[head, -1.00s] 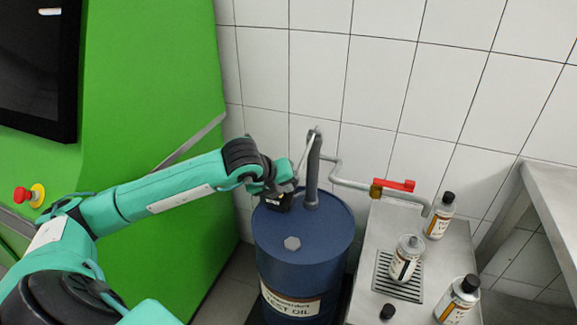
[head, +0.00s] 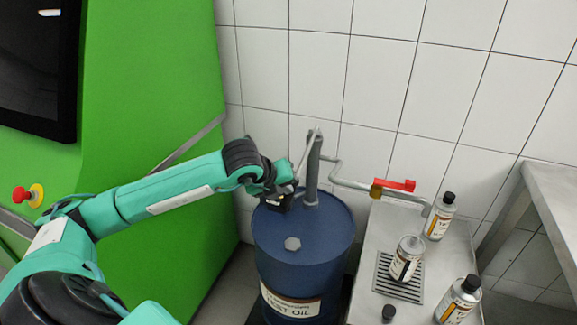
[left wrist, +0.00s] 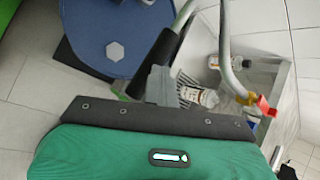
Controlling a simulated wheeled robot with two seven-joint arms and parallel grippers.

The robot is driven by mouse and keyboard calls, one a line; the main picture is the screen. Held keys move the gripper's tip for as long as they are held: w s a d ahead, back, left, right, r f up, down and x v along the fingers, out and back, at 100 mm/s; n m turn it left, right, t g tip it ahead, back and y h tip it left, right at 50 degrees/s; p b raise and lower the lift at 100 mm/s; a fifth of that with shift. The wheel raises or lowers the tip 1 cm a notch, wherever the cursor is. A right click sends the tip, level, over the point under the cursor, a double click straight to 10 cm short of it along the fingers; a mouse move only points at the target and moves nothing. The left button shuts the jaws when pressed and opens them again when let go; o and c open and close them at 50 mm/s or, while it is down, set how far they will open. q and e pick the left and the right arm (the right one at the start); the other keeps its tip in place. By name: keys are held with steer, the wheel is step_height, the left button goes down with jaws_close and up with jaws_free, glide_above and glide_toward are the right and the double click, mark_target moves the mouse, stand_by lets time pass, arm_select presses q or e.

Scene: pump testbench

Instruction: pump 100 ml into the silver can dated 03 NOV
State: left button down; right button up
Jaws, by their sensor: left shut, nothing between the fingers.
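A blue drum (head: 300,262) carries a grey hand pump (head: 312,175). The pump's thin lever (head: 304,157) slopes down to my left gripper (head: 287,200), which is shut at the lever's lower end. In the left wrist view, the gripper's fingers (left wrist: 160,85) are right beside the lever's black grip (left wrist: 153,65); contact is unclear. A silver can (head: 407,259) without a cap stands upright on the drain grate. Two more silver cans with black caps stand on the bench, one at the back (head: 439,216) and one in front (head: 459,299). Label dates are too small to read. My right gripper is out of view.
A pipe with a red valve handle (head: 394,185) runs from the pump to a spout (head: 427,208) over the steel bench (head: 385,225). A loose black cap (head: 389,312) lies near the front. A green machine (head: 160,90) stands left and a steel table (head: 555,190) right.

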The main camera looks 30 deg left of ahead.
arm_select(q)
steer(key=shift+f, duration=0.1)
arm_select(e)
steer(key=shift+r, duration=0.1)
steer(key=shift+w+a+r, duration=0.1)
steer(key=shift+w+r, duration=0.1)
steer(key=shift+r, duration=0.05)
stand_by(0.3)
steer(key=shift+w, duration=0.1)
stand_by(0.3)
arm_select(q)
steer(key=shift+w+r+p, duration=0.2)
steer(key=shift+r+p, duration=0.7)
steer(key=shift+r, duration=1.5)
steer(key=shift+w+a+r+p, duration=0.15)
steer(key=shift+r+p, duration=0.5)
steer(key=shift+r, duration=0.7)
steer(key=shift+w+r+p, duration=0.15)
steer(key=shift+r+p, duration=0.45)
steer(key=shift+r, duration=0.75)
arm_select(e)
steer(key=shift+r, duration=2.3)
